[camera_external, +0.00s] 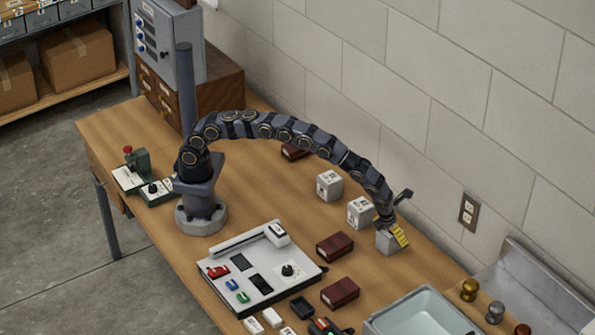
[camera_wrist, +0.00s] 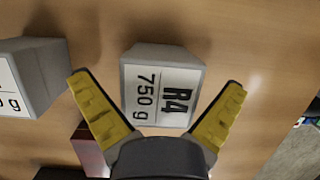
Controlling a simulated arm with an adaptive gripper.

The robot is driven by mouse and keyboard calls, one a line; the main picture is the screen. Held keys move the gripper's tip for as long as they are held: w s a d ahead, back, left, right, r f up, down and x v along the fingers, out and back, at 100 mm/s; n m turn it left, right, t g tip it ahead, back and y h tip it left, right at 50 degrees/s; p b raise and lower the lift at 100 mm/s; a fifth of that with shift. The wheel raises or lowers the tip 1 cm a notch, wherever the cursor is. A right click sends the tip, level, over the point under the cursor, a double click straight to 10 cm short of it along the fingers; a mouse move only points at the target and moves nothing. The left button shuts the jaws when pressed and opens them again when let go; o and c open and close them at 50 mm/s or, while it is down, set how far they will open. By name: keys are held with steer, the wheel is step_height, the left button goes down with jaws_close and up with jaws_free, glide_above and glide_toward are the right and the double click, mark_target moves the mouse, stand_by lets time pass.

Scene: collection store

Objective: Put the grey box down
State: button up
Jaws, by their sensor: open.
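A grey box (camera_external: 385,242) stands upright on the wooden table toward its right end. In the wrist view the same grey box (camera_wrist: 127,88) shows a white label reading "R4 750 g". My gripper (camera_external: 398,233) is at this box, with its yellow fingers spread. In the wrist view my open gripper (camera_wrist: 158,86) has one finger on each side of the box, with gaps between the fingers and its sides. The box's underside is hidden.
Two more grey boxes (camera_external: 329,185) (camera_external: 360,213) stand to the left; one shows in the wrist view (camera_wrist: 40,70). Dark red boxes (camera_external: 335,246) (camera_external: 340,292) lie in front. A pale tray (camera_external: 420,316) and metal knobs (camera_external: 470,289) are at lower right. The wall is close behind.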

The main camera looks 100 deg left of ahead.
steer(key=shift+r, duration=0.1)
steer(key=v, duration=1.1)
steer(key=shift+w, duration=0.1)
steer(key=shift+s+r, duration=0.2)
steer(key=shift+r, duration=0.35)
steer(key=shift+s+r, duration=0.1)
steer(key=shift+r, duration=0.05)
steer(key=s+a+r+n+g, duration=0.1)
steer(key=s+a+r+n, duration=0.2)
steer(key=s+r+n, duration=0.55)
steer(key=s+a+r+n+g, duration=0.1)
steer(key=s+a+r+n, duration=0.4)
steer(key=s, duration=0.6)
steer(key=s+d+n+g+h, duration=0.1)
steer(key=s+n, duration=0.5)
steer(key=s, duration=0.6)
steer(key=s+d+r+n+g+h, duration=0.1)
steer(key=s+d+n, duration=0.2)
steer(key=s+n, duration=0.4)
steer(key=s, duration=0.6)
steer(key=shift+s+r, duration=0.2)
steer(key=shift+s, duration=0.05)
